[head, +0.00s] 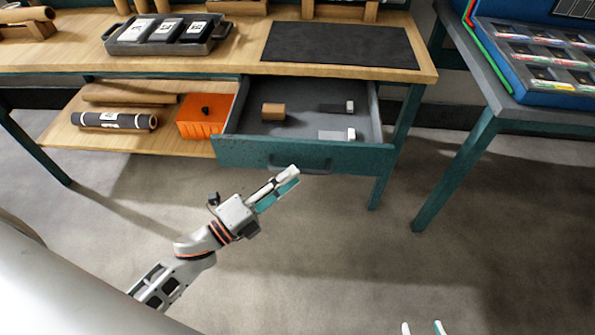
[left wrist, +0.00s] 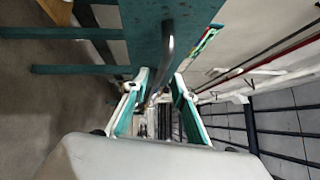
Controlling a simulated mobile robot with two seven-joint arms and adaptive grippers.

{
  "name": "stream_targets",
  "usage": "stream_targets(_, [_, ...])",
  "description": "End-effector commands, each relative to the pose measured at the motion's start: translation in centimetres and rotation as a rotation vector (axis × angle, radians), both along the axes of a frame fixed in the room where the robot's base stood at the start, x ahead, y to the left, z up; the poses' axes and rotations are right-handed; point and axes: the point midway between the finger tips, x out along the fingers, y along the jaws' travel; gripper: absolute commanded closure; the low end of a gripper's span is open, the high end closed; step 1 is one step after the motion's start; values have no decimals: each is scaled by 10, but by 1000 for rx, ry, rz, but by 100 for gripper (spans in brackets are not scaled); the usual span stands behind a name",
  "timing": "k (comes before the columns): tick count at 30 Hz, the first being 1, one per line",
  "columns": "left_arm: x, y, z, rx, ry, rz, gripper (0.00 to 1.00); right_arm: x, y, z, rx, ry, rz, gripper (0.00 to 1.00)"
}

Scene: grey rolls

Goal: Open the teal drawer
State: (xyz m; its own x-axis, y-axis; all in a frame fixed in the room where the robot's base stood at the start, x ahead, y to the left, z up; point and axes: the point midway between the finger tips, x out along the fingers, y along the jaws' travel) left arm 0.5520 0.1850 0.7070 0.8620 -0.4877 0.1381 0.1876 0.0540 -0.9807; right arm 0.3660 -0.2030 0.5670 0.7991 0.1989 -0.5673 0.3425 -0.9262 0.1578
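The teal drawer (head: 345,158) is pulled out from under the wooden workbench, showing its grey inside. Its dark bar handle (head: 318,163) is on the front panel. In the left wrist view the handle (left wrist: 167,45) runs down toward the space between my fingers. My left gripper (head: 292,177) is at the left part of the handle, just in front of the panel. In the left wrist view its fingers (left wrist: 160,75) are apart, with gaps beside the handle; contact is unclear. My right gripper (head: 423,328) shows only two separated fingertips at the bottom edge, empty and far from the drawer.
The drawer holds a wooden block (head: 273,112) and two dark items with pale ends. An orange box (head: 203,117) and a dark roll (head: 115,121) lie on the lower shelf. A second table (head: 520,112) stands at right. The floor before the drawer is clear.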

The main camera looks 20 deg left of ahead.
Motion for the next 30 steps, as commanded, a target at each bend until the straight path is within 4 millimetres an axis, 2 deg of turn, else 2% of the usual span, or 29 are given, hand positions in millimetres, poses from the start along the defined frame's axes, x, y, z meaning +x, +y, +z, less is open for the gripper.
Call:
stream_targets(1, [-11,5,-3,1,5,0,74,-1,0,0,0,1,1,60])
stream_targets(6, [-40,22,-8,0,4,0,74,-1,0,-1,-1,2,1,60])
stream_targets(12, [-64,36,-11,0,2,0,74,-1,0,-1,-1,3,2,60])
stream_targets(18, [-72,40,-11,0,0,0,74,-2,0,-1,-1,3,2,60])
stream_targets(30, [-72,40,-11,0,0,0,74,-2,0,-1,-1,3,2,60])
